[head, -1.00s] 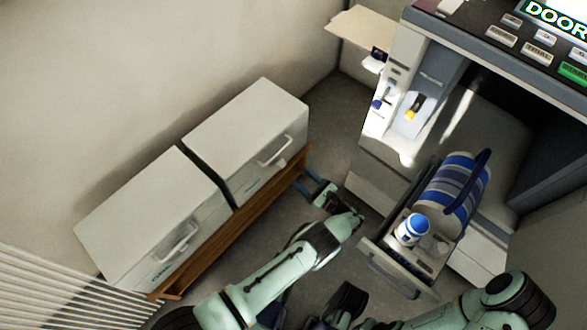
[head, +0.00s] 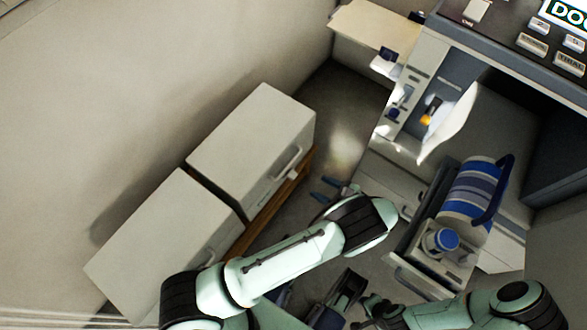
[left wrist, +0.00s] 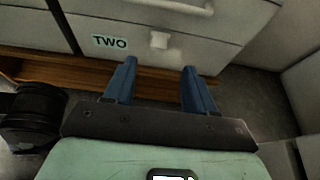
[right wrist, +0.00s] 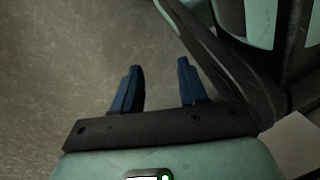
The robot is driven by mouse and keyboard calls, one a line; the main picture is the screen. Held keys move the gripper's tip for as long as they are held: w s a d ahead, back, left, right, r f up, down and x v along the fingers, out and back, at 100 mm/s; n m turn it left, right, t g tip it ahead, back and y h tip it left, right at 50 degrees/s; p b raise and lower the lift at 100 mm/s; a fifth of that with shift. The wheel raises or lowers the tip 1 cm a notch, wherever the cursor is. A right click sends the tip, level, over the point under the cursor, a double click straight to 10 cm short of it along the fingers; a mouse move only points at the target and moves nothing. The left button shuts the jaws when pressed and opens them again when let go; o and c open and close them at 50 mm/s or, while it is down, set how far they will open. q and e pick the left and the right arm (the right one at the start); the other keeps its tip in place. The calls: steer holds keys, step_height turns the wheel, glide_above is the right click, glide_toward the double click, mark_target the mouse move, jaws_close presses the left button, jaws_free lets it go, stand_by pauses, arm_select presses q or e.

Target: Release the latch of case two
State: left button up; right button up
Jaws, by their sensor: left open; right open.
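Case two (head: 250,140) is the farther of two pale box cases in the head view. Its front carries a "TWO" label (left wrist: 110,42), a small pale latch (left wrist: 159,40) and a bar handle (left wrist: 180,6) above, all in the left wrist view. My left gripper (left wrist: 159,68) is open and empty. It faces the case front, with the latch showing just past and between its fingertips. In the head view its blue fingertips (head: 328,188) are low, apart from the case. My right gripper (right wrist: 160,70) is open and empty over bare floor, away from the cases.
The second case (head: 160,250) stands beside case two, with a narrow gap between. Both rest on a low wooden stand (head: 275,205). A cabinet with an open drawer (head: 405,275) holding a striped blue container (head: 465,200) stands at right, close to my left forearm.

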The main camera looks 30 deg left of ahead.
mark_target(294, 175)
arm_select(q)
steer(key=b+x, duration=0.2)
steer(key=x, duration=1.1)
arm_select(e)
steer(key=shift+g, duration=0.8)
steer(key=s, duration=0.1)
steer(key=s+f, duration=0.1)
steer(key=s, duration=0.1)
steer(key=s+f, duration=0.1)
steer(key=s, duration=0.1)
steer(key=shift+d+f, duration=0.25)
steer(key=shift+d, duration=0.1)
arm_select(q)
steer(key=c, duration=0.9)
arm_select(e)
steer(key=shift+w, duration=0.1)
arm_select(q)
steer(key=shift+d, duration=0.1)
steer(key=shift+s+d+f+t+y, duration=0.1)
steer(key=shift+d+f+y, duration=0.45)
steer(key=shift+y, duration=0.85)
steer(key=shift+d+f+t+y, duration=0.1)
steer(key=shift+d+f+y, duration=0.15)
steer(key=shift+f+y, duration=0.85)
steer(key=shift+s+d+f+t+y, duration=0.1)
steer(key=shift+d+f+y, duration=0.25)
steer(key=shift+y, duration=1.35)
